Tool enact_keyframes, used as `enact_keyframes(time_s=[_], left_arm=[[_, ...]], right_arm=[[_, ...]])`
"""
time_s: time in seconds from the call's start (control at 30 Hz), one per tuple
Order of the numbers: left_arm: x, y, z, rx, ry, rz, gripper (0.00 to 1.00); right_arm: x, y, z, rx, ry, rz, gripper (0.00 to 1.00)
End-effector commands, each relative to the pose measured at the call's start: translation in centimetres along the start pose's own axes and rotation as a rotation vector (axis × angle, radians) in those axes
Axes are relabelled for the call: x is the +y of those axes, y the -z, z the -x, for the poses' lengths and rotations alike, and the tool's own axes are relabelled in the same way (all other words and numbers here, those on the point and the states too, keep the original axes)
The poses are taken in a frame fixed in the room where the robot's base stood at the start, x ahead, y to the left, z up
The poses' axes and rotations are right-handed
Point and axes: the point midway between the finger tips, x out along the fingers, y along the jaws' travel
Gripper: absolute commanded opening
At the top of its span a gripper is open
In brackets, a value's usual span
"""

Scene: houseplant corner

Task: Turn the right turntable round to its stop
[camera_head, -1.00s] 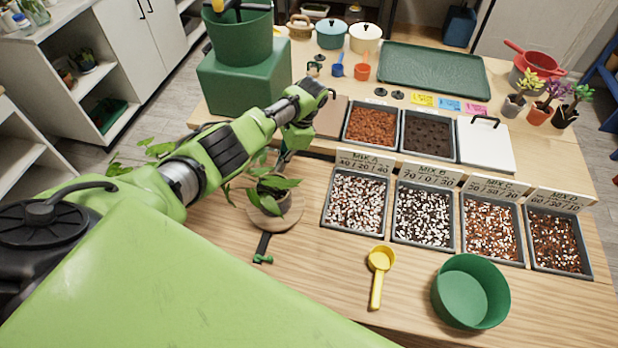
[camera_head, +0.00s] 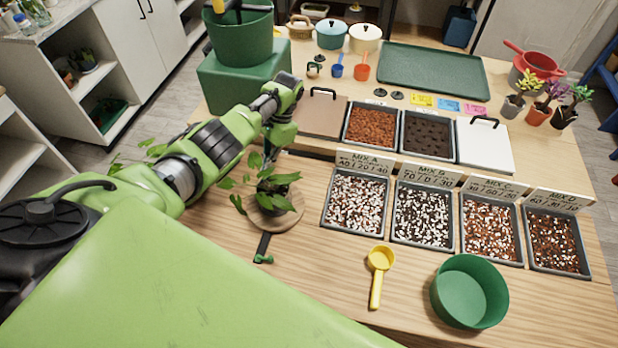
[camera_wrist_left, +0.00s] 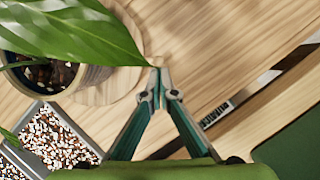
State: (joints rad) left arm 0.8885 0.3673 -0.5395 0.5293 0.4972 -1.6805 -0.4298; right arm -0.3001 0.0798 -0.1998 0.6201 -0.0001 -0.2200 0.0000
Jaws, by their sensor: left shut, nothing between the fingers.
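The right turntable (camera_head: 290,219) is a round wooden disc near the table's front left, carrying a potted plant with broad green leaves (camera_head: 277,180). A dark bar with a green end (camera_head: 263,250) sticks out in front of the disc. My left gripper (camera_wrist_left: 160,78) is shut and empty; in the wrist view its tips are at the disc's edge (camera_wrist_left: 128,88), beside the pot (camera_wrist_left: 85,78), under a large leaf's tip. I cannot tell whether they touch the disc. In the head view leaves partly hide the gripper. My right gripper is out of view.
More leaves (camera_head: 155,150) show behind my left arm; what bears them is hidden. Trays of potting mix (camera_head: 356,202) stand right of the turntable. A yellow scoop (camera_head: 379,272) and green bowl (camera_head: 469,292) lie in front. A green block (camera_head: 240,85) stands behind.

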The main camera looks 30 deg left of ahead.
Motion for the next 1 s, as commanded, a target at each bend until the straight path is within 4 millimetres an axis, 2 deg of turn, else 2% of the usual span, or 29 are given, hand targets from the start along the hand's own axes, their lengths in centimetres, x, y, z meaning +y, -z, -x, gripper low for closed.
enact_keyframes(time_s=[0.67,0.83,1.0], left_arm=[[-0.1,-0.1,0.2,0.0,-0.004,0.011,0.0],[-0.1,-0.1,2.3,0.002,-0.003,0.011,0.0],[-0.2,0.0,6.1,0.004,-0.002,0.011,0.0]], right_arm=[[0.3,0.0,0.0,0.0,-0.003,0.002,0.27],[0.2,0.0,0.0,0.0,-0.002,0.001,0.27],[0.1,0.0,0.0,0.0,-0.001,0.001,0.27]])
